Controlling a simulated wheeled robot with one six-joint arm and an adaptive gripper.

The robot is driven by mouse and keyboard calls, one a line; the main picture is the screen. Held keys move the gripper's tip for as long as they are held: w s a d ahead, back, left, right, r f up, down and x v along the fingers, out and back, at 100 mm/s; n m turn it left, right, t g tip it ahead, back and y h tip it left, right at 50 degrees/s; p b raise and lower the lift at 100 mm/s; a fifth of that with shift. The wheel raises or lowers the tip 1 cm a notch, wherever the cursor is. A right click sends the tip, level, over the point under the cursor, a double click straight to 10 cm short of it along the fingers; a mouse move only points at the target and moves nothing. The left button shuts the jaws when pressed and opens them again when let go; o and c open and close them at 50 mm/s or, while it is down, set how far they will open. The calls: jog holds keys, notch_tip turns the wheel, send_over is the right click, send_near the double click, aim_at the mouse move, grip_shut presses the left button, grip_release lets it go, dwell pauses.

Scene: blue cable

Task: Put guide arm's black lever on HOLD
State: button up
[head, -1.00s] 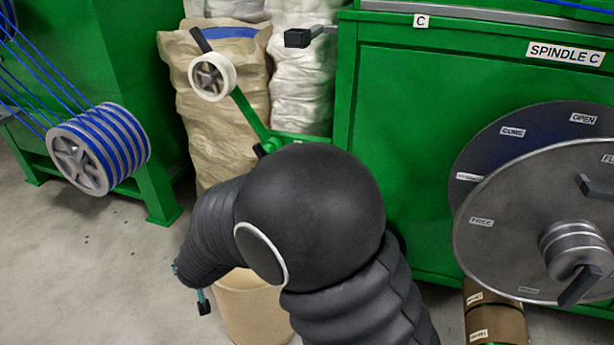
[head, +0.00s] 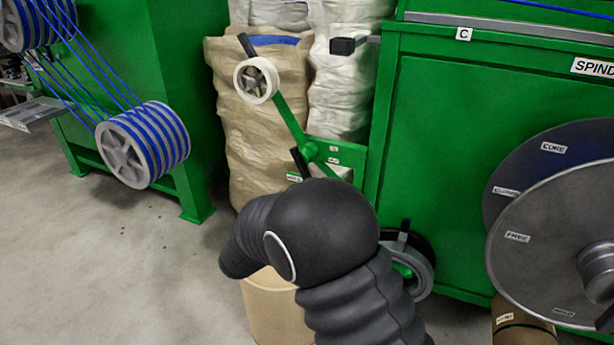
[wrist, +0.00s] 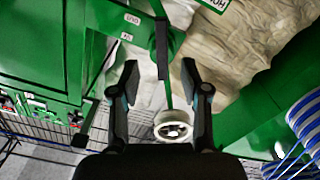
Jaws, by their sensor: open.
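The green guide arm (head: 290,120) slants up left from its pivot to a white roller (head: 256,80). Its black lever (head: 300,162) sits at the pivot, tilted up left, beside small white labels. In the wrist view the black lever (wrist: 162,50) shows near the top centre, with the roller (wrist: 173,130) below it. A white label, apparently HOLD (wrist: 214,3), is cut by the top edge, right of the lever. My gripper (wrist: 160,72) is open, its fingers apart on either side of the lever's line in the picture; the distance to it is unclear. In the head view my arm hides the gripper.
A green cabinet with grey discs (head: 555,235) stands right. Tan and white sacks (head: 250,145) stand behind the guide arm. A blue-cable reel (head: 143,145) is on the left machine, and a tan drum (head: 272,305) is below my arm. Floor at left is clear.

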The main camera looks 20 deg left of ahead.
aim_at(305, 177)
jog(key=w, duration=1.2)
jog(key=shift+d, duration=0.4)
grip_shut()
jog(key=shift+d, duration=0.2)
jog(key=shift+a, duration=0.1)
jog(key=shift+w, duration=0.1)
